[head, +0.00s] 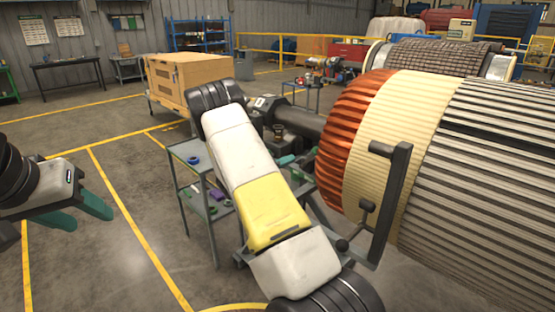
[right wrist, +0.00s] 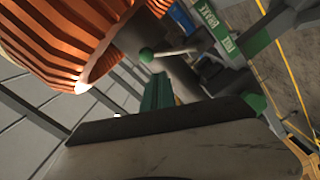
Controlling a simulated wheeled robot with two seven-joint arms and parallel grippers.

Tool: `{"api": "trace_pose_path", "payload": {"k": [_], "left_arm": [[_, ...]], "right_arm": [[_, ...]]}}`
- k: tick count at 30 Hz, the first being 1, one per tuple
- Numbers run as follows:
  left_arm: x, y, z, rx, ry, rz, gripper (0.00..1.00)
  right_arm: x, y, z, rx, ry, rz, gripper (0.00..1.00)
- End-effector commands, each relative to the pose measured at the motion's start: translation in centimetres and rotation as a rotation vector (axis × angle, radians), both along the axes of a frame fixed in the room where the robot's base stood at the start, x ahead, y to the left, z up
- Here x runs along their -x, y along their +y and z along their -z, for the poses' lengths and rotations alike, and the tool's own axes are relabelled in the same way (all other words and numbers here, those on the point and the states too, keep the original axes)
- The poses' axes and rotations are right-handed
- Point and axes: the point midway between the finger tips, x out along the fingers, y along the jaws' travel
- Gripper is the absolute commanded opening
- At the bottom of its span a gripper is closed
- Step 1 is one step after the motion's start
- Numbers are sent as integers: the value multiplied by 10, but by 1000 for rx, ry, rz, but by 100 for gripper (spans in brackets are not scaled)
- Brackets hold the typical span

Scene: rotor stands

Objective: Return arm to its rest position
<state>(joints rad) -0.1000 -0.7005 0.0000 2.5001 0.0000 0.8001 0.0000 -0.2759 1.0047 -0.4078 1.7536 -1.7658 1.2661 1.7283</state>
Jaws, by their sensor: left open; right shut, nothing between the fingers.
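My right arm (head: 240,160), with white and yellow covers, reaches up through the middle of the head view and bends at a dark joint toward the rotor's shaft end. My right gripper (right wrist: 157,92) is shut and empty in the right wrist view; in the head view only a bit of teal shows beside the shaft, mostly hidden by the arm. The rotor's copper winding (right wrist: 65,35) is close to it at upper left. My left gripper (head: 91,221) is at the left edge of the head view, open and empty, its two teal fingers apart above the floor.
The large rotor (head: 470,170) fills the right side, with a dark stand bracket (head: 392,200) before it. A grey shelf cart (head: 205,220) with small parts stands left of my right arm. A wooden crate (head: 188,78) is behind. The floor at left is clear.

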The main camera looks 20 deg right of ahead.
Motion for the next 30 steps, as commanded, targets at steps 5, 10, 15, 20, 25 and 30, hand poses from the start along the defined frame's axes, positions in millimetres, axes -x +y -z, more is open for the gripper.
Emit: {"api": "trace_pose_path", "payload": {"k": [5,10,15,20,25,30], "left_arm": [[0,0,0,0,0,0,47],[0,0,0,0,0,0,47],[0,0,0,0,0,0,47],[0,0,0,0,0,0,47],[0,0,0,0,0,0,47],[0,0,0,0,0,0,47]], "right_arm": [[-2,6,0,1,1,0,0],[-2,6,-1,0,0,0,0],[-2,6,-1,0,0,0,0],[5,2,-7,-22,5,26,0],[47,-8,-34,-166,66,153,0],[106,-4,-57,-398,160,256,0]]}}
